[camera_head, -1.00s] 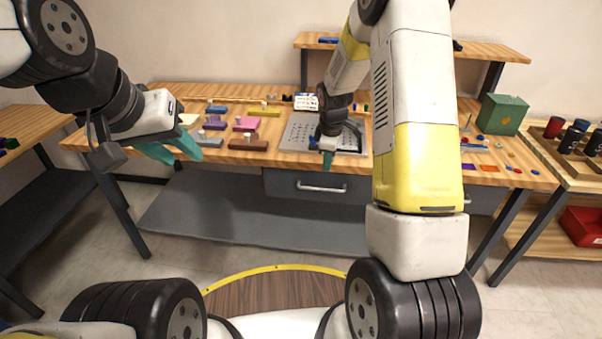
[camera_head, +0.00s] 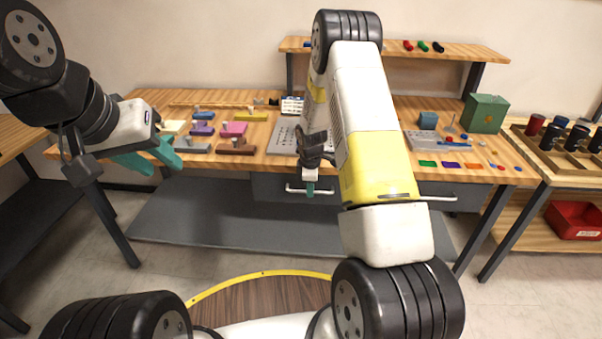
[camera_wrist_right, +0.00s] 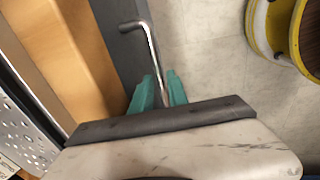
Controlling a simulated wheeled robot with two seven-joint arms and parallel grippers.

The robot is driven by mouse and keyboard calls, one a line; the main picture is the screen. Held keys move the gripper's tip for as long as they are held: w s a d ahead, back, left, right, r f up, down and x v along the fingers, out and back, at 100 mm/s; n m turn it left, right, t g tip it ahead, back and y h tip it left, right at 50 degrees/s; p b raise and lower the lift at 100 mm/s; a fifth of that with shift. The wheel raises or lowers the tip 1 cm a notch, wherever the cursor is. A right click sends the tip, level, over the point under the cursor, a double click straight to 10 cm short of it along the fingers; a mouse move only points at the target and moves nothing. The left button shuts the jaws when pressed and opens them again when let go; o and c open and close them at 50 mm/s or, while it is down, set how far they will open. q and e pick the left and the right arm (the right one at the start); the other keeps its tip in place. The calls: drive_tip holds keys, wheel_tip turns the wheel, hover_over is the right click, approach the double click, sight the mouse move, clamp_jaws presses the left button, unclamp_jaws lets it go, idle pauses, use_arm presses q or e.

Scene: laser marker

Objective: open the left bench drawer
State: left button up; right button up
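The left bench drawer (camera_head: 268,187) is a dark grey front under the wooden bench top, with a pale bar handle (camera_head: 294,189). It looks shut. My right gripper (camera_head: 310,190) points down at this handle, hiding part of it. In the right wrist view the handle (camera_wrist_right: 152,45) runs in between the two green fingers of my right gripper (camera_wrist_right: 160,90). The fingers stand apart on either side of the bar; contact is unclear. My left gripper (camera_head: 152,157) is open and empty, in front of the bench's left part.
A second drawer handle (camera_head: 438,198) shows to the right, partly behind my right arm. Coloured blocks (camera_head: 233,129) and a perforated plate (camera_head: 284,138) lie on the bench top (camera_head: 350,178). A green box (camera_head: 484,113) stands at the right. The floor before the drawers is clear.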

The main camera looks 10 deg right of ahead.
clamp_jaws()
drive_tip(key=shift+r, duration=0.1)
idle(1.2)
